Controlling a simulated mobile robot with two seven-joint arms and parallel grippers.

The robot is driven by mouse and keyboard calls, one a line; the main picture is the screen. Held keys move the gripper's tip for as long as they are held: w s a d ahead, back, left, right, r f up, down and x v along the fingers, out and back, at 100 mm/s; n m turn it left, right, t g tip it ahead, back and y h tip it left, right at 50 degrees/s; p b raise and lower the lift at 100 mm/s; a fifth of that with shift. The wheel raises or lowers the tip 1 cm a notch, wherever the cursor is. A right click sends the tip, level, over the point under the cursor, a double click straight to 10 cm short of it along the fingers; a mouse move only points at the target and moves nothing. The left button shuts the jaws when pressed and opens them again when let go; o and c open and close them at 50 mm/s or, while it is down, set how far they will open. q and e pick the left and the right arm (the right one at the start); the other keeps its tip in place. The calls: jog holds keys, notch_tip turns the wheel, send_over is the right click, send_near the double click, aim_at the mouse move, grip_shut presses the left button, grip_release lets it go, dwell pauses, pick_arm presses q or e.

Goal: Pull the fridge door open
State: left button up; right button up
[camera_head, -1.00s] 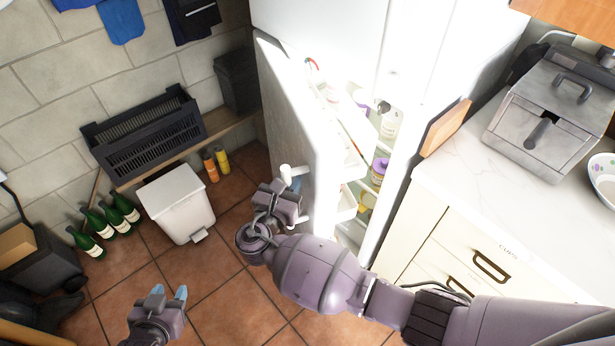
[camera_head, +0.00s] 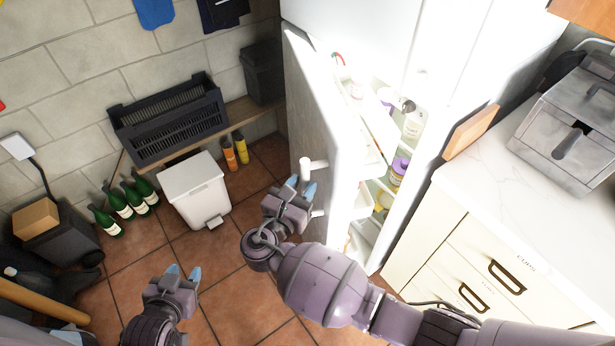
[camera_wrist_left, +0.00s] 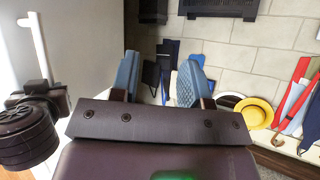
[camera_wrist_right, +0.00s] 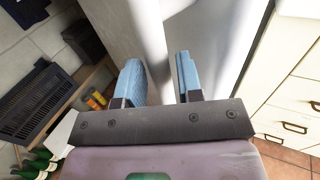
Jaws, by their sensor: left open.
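The white fridge door (camera_head: 308,110) stands partly open, with lit shelves of bottles and jars showing behind it. Its white bar handle (camera_head: 306,168) is on the door's outer face. My right gripper (camera_head: 301,187) is at the handle, its blue fingers apart. In the right wrist view the handle bar (camera_wrist_right: 150,35) runs up between and beyond the fingers; contact is hard to judge. My left gripper (camera_head: 183,272) is open and empty above the floor, left of the door. The left wrist view shows the handle (camera_wrist_left: 38,45) at upper left.
A white pedal bin (camera_head: 195,190), orange and yellow bottles (camera_head: 235,152) and several green bottles (camera_head: 125,202) stand left of the door. A black crate (camera_head: 170,120) sits on a low shelf. Drawers and a counter (camera_head: 500,185) are on the right. Tiled floor between is clear.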

jog(key=v, duration=0.7)
jog(key=shift+s, duration=0.25)
jog(key=shift+a, duration=0.1)
